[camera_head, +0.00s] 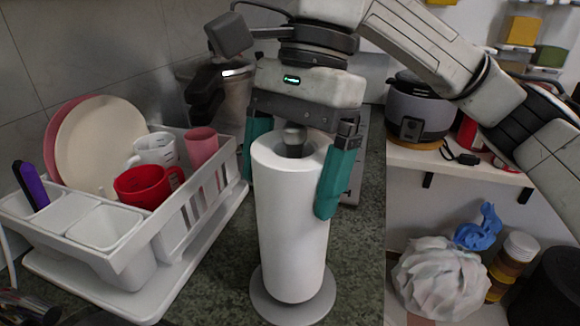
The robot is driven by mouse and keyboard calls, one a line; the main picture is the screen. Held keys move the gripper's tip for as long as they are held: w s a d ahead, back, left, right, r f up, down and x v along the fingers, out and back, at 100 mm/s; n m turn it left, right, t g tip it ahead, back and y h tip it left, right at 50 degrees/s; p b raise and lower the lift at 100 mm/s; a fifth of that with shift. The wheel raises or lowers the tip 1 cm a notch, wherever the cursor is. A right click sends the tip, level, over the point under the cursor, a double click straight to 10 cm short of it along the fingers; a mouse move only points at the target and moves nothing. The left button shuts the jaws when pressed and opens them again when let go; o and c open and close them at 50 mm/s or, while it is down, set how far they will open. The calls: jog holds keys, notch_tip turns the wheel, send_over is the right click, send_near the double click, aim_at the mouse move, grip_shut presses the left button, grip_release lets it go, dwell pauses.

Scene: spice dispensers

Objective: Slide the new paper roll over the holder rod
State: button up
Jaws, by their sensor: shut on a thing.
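The white paper roll (290,225) stands upright around the holder rod, whose rounded grey top (293,137) shows at the roll's upper opening. The round grey holder base (292,312) lies under the roll on the counter. The roll's lower end is at or just above the base; I cannot tell whether they touch. My gripper (292,185) comes down from above, with one teal finger on each side of the roll's upper part. It is shut on the roll. Most of the rod is hidden inside the roll.
A white dish rack (165,240) with plates (100,145), cups and a red mug (142,186) stands close on the left. On the right, a shelf (460,172) holds a grey cooker (420,105). Below it are a pale bag (438,280) and stacked jars. Dark counter (355,260) is free right of the roll.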

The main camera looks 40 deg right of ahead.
jog(key=shift+f, duration=0.1)
jog(key=o, duration=1.1)
jog(key=p+v, duration=0.1)
jog(key=v, duration=1)
